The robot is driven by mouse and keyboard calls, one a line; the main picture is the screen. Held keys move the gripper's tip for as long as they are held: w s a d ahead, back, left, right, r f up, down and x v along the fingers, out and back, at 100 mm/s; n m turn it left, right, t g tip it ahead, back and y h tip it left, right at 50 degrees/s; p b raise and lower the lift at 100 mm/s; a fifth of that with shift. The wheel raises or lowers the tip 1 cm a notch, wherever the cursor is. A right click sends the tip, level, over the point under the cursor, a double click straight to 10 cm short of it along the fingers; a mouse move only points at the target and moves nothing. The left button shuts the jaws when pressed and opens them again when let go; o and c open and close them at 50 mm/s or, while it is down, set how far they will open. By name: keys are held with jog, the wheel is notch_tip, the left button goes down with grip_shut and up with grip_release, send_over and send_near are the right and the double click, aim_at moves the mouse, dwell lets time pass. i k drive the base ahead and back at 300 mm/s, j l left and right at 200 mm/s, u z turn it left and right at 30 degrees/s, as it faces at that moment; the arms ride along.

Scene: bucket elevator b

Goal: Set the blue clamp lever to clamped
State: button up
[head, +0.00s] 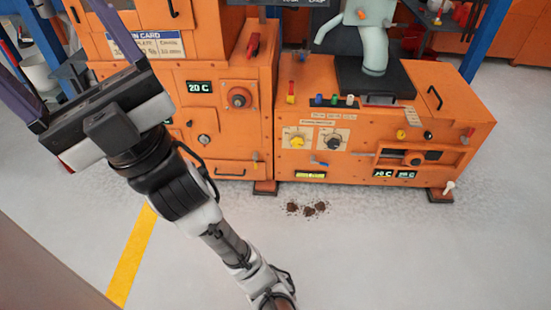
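A small blue lever (320,163), which looks like the clamp lever, is on the front panel of the right orange machine (445,125), below a yellow knob (297,141) and a black knob (334,143). It looks roughly level, but it is too small to read its setting. My gripper (48,38) is at the upper left, in front of the left orange machine and well left of the lever. Its two purple-grey fingers are wide apart with nothing held between them. The fingertips reach the picture's edge.
Coloured buttons (335,99) line the right machine's top. Brown debris (307,208) lies on the floor, which is otherwise clear in front.

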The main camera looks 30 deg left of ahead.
aim_at(312, 160)
jog(key=u, duration=0.4)
jog(key=i+j+z, duration=0.1)
jog(key=i, duration=0.45)
jog(key=i+j+z, duration=0.1)
jog(key=i, duration=0.4)
jog(key=i+j+z, duration=0.1)
jog(key=i+j, duration=0.2)
jog(key=i, duration=0.25)
jog(key=k+z, duration=0.1)
jog(key=k, duration=0.15)
jog(key=i+u, duration=0.15)
jog(key=i, duration=0.15)
